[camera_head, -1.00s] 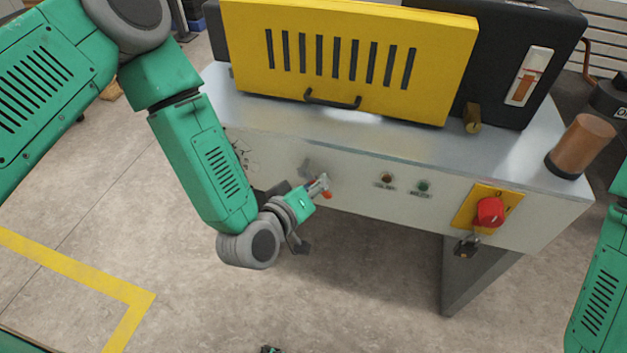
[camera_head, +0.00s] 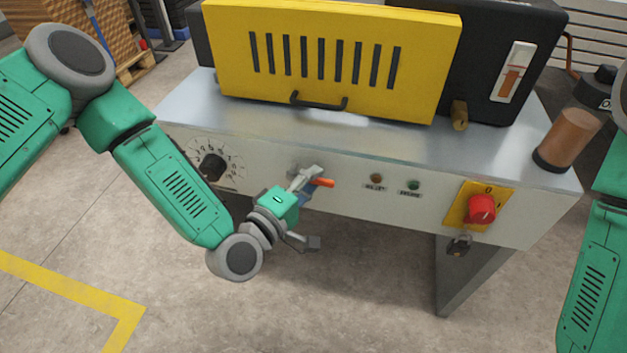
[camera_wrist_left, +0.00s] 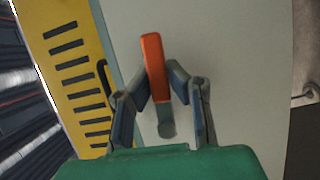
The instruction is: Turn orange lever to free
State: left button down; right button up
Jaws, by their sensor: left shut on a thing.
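The orange lever (camera_head: 323,182) is on the white front panel of the machine, left of the two small indicator lights. In the head view its orange end points right from my left gripper (camera_head: 307,180). In the left wrist view the orange lever (camera_wrist_left: 153,65) stands between the two fingers of my left gripper (camera_wrist_left: 161,85), with its grey pivot end (camera_wrist_left: 166,122) nearer the palm. The fingers are closed in on it. Part of the lever's base is hidden by the gripper in the head view. My right gripper is out of view; only green right-arm links show.
A black dial (camera_head: 212,167) is left of the lever. A red knob on a yellow plate (camera_head: 481,208) is at the right of the panel. A yellow cover with a black handle (camera_head: 320,101) stands above. A brown cylinder (camera_head: 570,142) stands at the tabletop's right end.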

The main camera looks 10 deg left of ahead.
pick_arm(q)
jog(key=shift+s+d+f, duration=0.1)
jog(key=shift+s+f, duration=0.1)
jog(key=shift+s, duration=0.15)
dwell(0.3)
jog(key=c, duration=1.5)
grip_release()
jog(key=shift+r, duration=0.2)
jog(key=shift+w+a, duration=0.1)
jog(key=shift+a, duration=0.1)
jog(key=v, duration=1.2)
jog(key=shift+f, duration=0.25)
jog(key=shift+c, duration=0.4)
